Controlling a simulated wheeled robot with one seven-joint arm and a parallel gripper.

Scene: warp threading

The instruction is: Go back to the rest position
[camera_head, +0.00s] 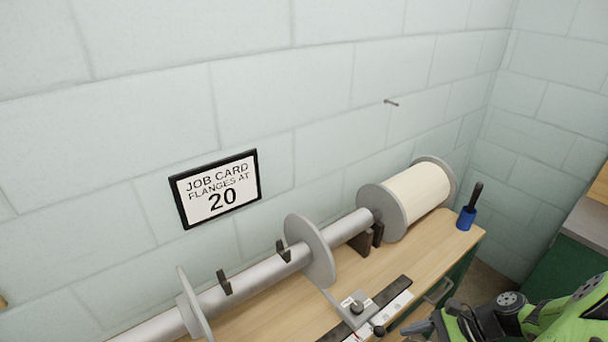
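My green and black arm enters at the lower right, and my gripper (432,325) is at the bottom edge, partly cut off. Its fingers are not clear enough to show whether it is open or shut, and I see nothing held in it. It is over the front side of the wooden bench (440,240), apart from the grey tube (255,277). Two grey disc flanges stand on the tube, a right one (310,250) and a left one (194,305).
A framed job card reading "flanges at 20" (216,188) hangs on the block wall. A cream spool (418,192) sits at the tube's right end. A blue holder with a black handle (467,217) stands at the bench's right end. A black-and-white scale with a slider (357,307) lies in front.

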